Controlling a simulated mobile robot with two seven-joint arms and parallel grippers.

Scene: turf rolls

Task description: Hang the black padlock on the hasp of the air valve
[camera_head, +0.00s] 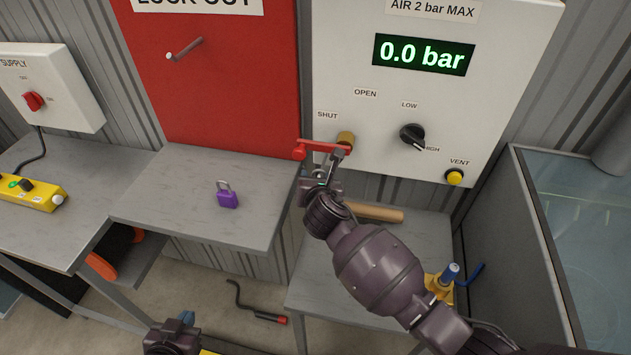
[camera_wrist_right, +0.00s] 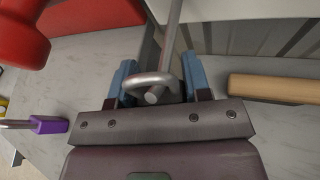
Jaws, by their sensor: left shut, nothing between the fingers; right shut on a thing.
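The air valve's red lever (camera_head: 322,148) points left under the SHUT label, with its brass body (camera_head: 345,139) on the white panel. My right gripper (camera_head: 320,184) is just below the lever, shut on the padlock. In the right wrist view the padlock's silver shackle (camera_wrist_right: 152,82) stands up between the blue fingertips; its black body is hidden by the gripper. A grey rod (camera_wrist_right: 172,40), perhaps the hasp, runs to the shackle. I cannot tell whether the shackle is around it or only in front. My left gripper (camera_head: 185,319) is shut and empty, low at the picture's bottom.
A purple padlock (camera_head: 228,199) lies on the grey table left of my right gripper. A wooden cylinder (camera_head: 375,212) lies on the lower bench behind my right arm. A blue-and-yellow fitting (camera_head: 445,280) stands right of that arm. A red lock-out board (camera_head: 220,90) with a peg is at left.

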